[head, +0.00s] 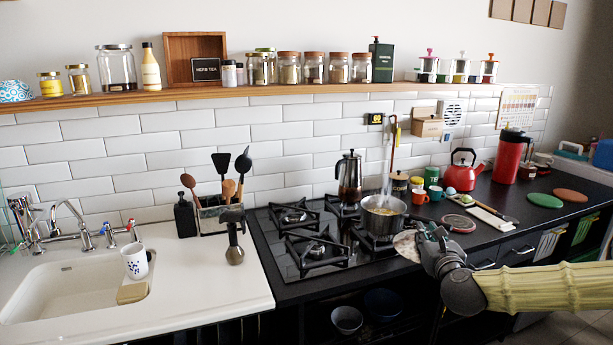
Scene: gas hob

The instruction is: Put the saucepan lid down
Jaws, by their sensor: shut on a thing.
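The saucepan (384,222) stands uncovered on the front right burner of the black gas hob (290,271). Something yellowish shows inside it and steam rises from it. My gripper (424,236) is just to the right of the saucepan, at the hob's right front edge. It is shut on the saucepan lid (406,246), a pale round disc seen at a slant. The lid is in front and to the right of the pan, apart from its rim as far as I can tell. The gripper hides the lid's right side and its knob.
Right of the hob, the dark counter (545,193) holds mugs, a white board (489,217), a red kettle (461,172), a red flask (508,158), and green (539,200) and orange (570,195) discs. Bare counter shows around the discs.

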